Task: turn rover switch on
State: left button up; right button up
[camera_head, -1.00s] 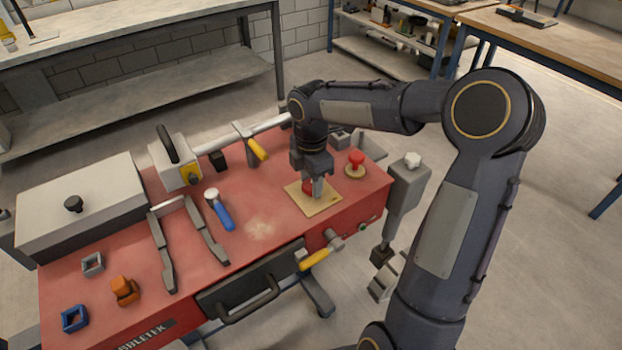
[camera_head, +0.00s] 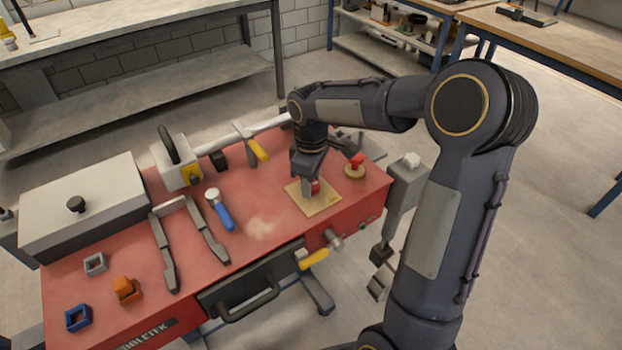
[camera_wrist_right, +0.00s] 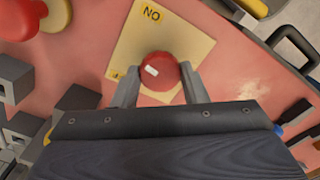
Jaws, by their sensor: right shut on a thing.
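The rover switch is a round red knob (camera_wrist_right: 168,78) with a small white mark. It stands on a pale yellow square plate (camera_head: 316,208) on the red bench (camera_head: 260,192). In the right wrist view the plate (camera_wrist_right: 128,42) carries a yellow label (camera_wrist_right: 152,14) that reads ON upside down; another label is mostly hidden beside a finger. My right gripper (camera_head: 311,188) points down over the plate, its two fingers on either side of the knob and shut on it. The white mark points to the left in the wrist view. My left gripper is not in view.
A red mushroom button (camera_head: 356,160) stands right behind the plate. A blue-handled tool (camera_head: 222,212) and a dark two-legged tool (camera_head: 165,255) lie to the left. A yellow-handled valve (camera_head: 314,259) sticks out at the front. A pale lidded box (camera_head: 110,190) stands at the far left.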

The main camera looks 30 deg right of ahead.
jog(key=m, duration=0.6)
jog(key=shift+m, duration=0.4)
dwell(0.4)
jog(key=o, duration=1)
jog(key=shift+c, duration=0.2)
notch_tip(320, 180, up, 8)
jog(key=shift+f+p, duration=0.1)
jog(key=shift+p, duration=0.25)
